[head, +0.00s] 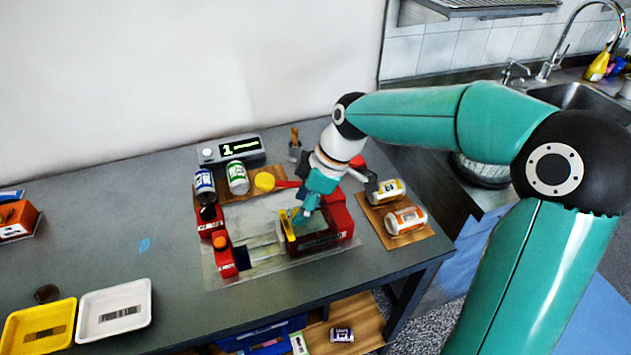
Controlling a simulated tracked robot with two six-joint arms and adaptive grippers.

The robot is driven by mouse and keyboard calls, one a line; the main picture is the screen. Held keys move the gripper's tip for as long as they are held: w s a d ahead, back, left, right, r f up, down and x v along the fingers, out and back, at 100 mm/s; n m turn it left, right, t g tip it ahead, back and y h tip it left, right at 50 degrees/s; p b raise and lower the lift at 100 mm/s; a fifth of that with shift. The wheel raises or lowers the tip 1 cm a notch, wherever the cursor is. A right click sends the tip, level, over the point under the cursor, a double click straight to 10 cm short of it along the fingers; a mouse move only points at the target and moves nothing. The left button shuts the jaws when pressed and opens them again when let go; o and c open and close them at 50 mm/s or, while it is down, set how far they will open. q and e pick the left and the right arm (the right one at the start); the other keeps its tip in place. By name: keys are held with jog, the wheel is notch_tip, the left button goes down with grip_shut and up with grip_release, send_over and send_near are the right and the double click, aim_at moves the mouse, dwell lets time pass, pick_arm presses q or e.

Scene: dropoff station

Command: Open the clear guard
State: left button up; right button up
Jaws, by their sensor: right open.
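A low red machine (341,216) stands on a pale base sheet on the grey table, with two rods running left to a red end block (223,262). What looks like the clear guard (314,240) is a see-through, dark-tinted cover at the machine's right part, and it seems to be down. A yellow upright strip (287,228) stands at its left edge. My right gripper (300,216) reaches down from the upper right, open, with its fingertips close to the yellow strip and the guard's top. I cannot tell whether they touch. My left gripper is not in view.
Cans and a yellow lid lie on a wooden board (228,196) behind the machine, below a grey display box (230,149). Two cans lie on another board (417,240) at right. A yellow tray (62,311) and white tray (142,290) lie front left. The table's left middle is mostly clear.

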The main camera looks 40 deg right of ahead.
aim_at(323, 222)
jog(key=v, duration=1)
jog(key=shift+s+r, duration=0.1)
